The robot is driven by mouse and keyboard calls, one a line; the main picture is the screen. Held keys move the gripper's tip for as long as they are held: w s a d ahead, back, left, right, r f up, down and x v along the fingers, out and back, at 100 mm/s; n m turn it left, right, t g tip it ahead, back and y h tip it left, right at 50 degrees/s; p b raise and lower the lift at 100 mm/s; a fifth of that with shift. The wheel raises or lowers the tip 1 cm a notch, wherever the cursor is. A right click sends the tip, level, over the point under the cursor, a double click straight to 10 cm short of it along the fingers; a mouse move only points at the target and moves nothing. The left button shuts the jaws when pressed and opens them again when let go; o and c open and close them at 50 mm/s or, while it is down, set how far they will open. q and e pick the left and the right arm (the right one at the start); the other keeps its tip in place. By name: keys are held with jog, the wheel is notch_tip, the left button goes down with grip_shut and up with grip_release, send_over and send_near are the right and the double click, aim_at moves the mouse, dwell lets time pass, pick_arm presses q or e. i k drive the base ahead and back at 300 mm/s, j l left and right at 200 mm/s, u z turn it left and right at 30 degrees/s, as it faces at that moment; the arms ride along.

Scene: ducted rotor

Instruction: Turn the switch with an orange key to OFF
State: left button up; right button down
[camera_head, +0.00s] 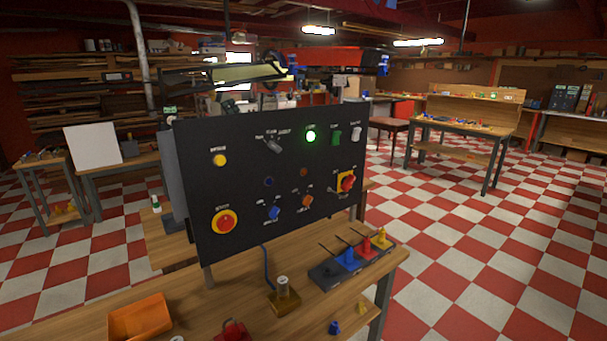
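A black control panel (236,182) stands upright on the wooden workbench. The switch with an orange key (307,201) sits in its lower middle, to the right of a similar switch with a blue key (274,213). The orange key looks tilted, but the small labels around it are too blurred to read, so I cannot tell its setting. A small dull orange lamp (304,172) sits above it and looks unlit. Neither of my grippers shows in this view.
The panel also has a lit green lamp (310,136), a red-and-yellow emergency button (225,222) and a red rotary switch (348,183). On the bench in front are an orange bin (140,317), a brass-coloured block (284,301) and a dark tray (325,276) with coloured pieces.

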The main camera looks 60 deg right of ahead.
aim_at(306, 200)
jog(key=z, duration=1.7)
jog(key=i+l+u, duration=0.15)
jog(key=u, duration=0.3)
jog(key=l+u, duration=0.4)
jog(key=i+l+u, duration=0.15)
jog(key=u, duration=0.3)
jog(key=l, duration=0.1)
